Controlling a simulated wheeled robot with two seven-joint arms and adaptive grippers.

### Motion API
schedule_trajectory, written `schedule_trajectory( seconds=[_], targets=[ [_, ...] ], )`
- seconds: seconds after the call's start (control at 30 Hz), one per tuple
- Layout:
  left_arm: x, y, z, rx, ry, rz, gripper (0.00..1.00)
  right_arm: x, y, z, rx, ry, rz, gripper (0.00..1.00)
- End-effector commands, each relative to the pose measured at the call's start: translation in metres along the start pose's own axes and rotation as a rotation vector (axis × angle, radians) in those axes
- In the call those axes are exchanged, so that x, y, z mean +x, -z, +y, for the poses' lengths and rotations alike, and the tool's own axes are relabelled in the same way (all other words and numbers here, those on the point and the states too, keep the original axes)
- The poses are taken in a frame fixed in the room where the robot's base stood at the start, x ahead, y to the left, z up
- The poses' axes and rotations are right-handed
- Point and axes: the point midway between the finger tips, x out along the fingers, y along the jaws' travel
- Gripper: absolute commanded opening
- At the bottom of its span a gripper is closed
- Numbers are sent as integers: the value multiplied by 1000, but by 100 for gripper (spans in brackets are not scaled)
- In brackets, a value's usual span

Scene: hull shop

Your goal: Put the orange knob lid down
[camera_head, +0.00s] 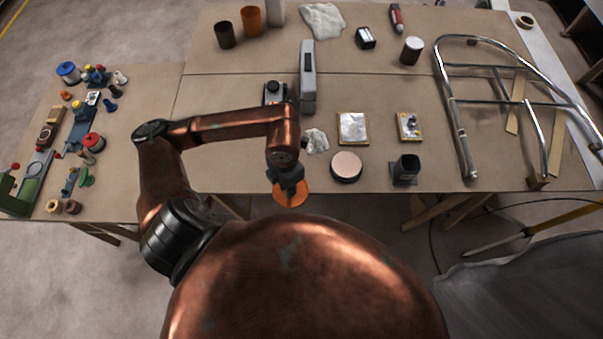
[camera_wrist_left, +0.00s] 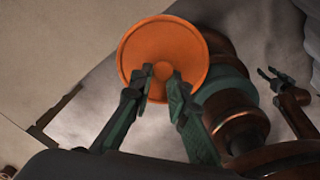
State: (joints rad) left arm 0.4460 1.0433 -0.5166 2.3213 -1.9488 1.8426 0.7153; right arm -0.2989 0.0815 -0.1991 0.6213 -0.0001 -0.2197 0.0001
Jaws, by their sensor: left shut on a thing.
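The orange knob lid (camera_head: 291,198) is a round flat disc, held off the table in front of its near edge. My left gripper (camera_head: 288,183) is above the lid in the head view. In the left wrist view the lid (camera_wrist_left: 160,45) faces the camera, and the fingers of my left gripper (camera_wrist_left: 161,78) are shut on its small central knob. My right gripper (camera_wrist_left: 272,74) shows small at the right of the left wrist view, its fingers apart and nothing between them. It is out of the head view.
A round tin with a pale top (camera_head: 346,167) and a dark square cup (camera_head: 405,170) stand near the table's front edge. A metal tube frame (camera_head: 465,135) lies at the right. Small parts crowd the left table. Bare tabletop (camera_head: 225,165) lies left of the crumpled foil (camera_head: 317,141).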

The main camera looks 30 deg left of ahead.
Motion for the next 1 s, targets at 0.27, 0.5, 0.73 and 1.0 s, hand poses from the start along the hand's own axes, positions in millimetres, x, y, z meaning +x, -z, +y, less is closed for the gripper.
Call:
schedule_trajectory(
  seconds=[0.27,0.5,0.73,1.0],
  targets=[
    [7,11,0,-295,-1,-1,0,2,-1,-1,0,1,-1,40],
    [24,-22,21,-323,-1,0,0,0,-1,-2,0,2,-1,40],
    [47,-68,50,-320,0,0,0,-2,-1,-3,0,4,-1,40],
    [91,-97,68,-317,0,-1,0,-1,-2,-4,0,4,-2,40]
  ],
)
